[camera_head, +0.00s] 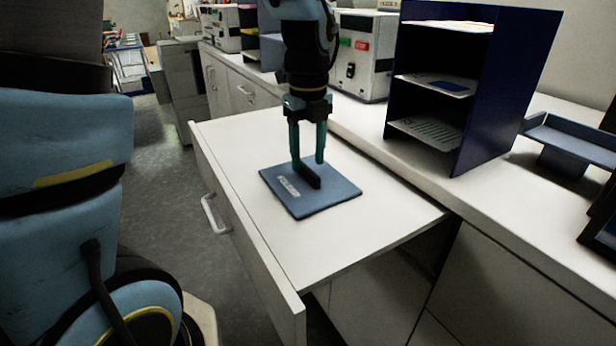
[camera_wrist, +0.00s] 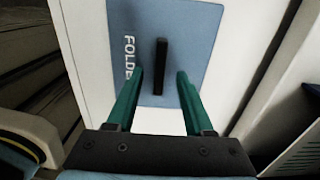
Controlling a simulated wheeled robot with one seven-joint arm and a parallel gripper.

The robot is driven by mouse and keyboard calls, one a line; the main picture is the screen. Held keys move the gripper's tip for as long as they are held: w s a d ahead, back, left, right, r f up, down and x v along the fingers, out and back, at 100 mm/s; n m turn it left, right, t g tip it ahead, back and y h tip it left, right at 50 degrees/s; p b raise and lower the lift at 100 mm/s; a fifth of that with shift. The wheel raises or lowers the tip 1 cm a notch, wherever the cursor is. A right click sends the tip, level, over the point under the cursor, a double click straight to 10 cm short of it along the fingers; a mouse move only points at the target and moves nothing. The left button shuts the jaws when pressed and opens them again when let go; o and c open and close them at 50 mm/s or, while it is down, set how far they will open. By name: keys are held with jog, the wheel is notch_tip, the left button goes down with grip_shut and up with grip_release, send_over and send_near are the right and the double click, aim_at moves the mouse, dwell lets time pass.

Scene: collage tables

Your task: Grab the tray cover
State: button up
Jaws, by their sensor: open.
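The tray cover is a flat blue panel (camera_head: 325,200) with a black bar handle (camera_head: 307,176) and a white label. It lies on the white surface of the pulled-out drawer (camera_head: 375,222). In the wrist view the blue panel (camera_wrist: 190,30) shows part of the word "FOLDE", and its black handle (camera_wrist: 160,66) stands between the finger lines, a little beyond the tips. My gripper (camera_head: 307,160) is open above the panel, with its green fingers pointing down around the handle's far end. In the wrist view my gripper (camera_wrist: 160,75) is empty. I cannot tell whether the fingertips touch the panel.
A dark blue shelf unit (camera_head: 510,85) with papers stands on the white counter to the right of the drawer. A white machine (camera_head: 365,60) with red and green buttons stands behind. A dark blue tray (camera_head: 570,140) sits at the far right. The drawer surface around the panel is clear.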

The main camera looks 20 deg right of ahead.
aim_at(308, 177)
jog(key=shift+f, duration=1.15)
grip_shut()
